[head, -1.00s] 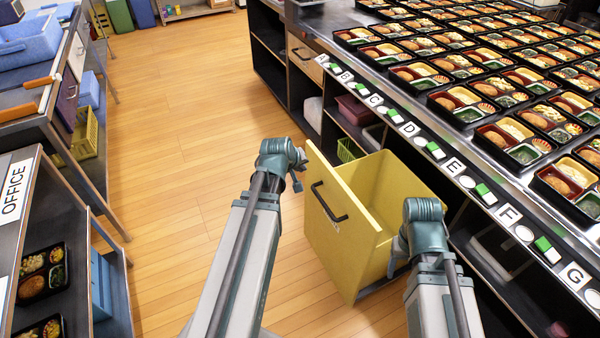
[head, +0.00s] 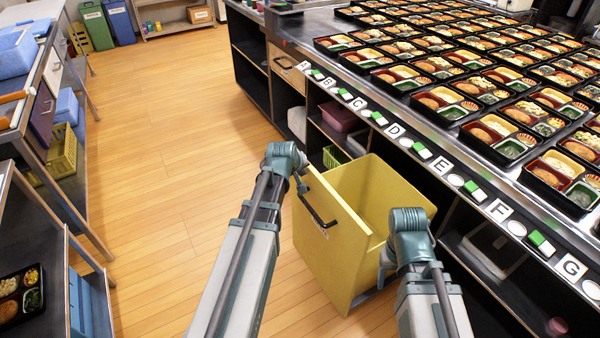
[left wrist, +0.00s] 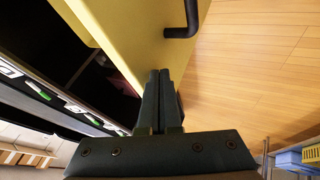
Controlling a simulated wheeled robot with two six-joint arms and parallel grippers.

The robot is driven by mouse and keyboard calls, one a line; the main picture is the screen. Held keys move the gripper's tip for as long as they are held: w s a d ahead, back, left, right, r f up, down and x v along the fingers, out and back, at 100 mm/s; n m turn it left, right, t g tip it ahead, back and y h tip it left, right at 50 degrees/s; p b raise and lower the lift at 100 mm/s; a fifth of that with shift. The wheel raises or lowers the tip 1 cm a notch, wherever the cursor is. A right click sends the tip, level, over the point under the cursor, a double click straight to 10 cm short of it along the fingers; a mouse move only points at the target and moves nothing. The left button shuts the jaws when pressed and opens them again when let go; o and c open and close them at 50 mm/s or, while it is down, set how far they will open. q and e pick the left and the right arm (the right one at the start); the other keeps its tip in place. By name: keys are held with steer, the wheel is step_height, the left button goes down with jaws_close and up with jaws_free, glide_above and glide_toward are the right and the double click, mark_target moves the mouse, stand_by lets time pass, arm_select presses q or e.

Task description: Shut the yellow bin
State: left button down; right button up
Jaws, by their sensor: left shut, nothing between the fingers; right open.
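The yellow bin (head: 345,265) is pulled out of the counter like a drawer, its top open and its inside empty where it shows. Its front panel carries a black handle (head: 322,214) and faces left. My left gripper (head: 302,185) is at the panel's upper left edge, close to the handle; contact cannot be told. In the left wrist view its fingers (left wrist: 158,78) are shut and empty, with the yellow panel (left wrist: 135,30) and handle (left wrist: 180,32) just beyond. My right gripper (head: 384,272) is open by the bin's right side, mostly hidden behind its own arm.
The counter (head: 470,185) with rows of filled bento trays and lettered labels runs along the right. Dark shelves lie under it. Wooden floor (head: 165,170) is clear to the left of the bin. A shelf unit (head: 50,215) stands at the left edge.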

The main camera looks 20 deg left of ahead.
arm_select(q)
steer(key=w+d, duration=0.9)
steer(key=w, duration=0.2)
steer(key=w+d, duration=0.9)
steer(key=w, duration=0.3)
steer(key=shift+w, duration=0.2)
steer(key=shift+s, duration=0.1)
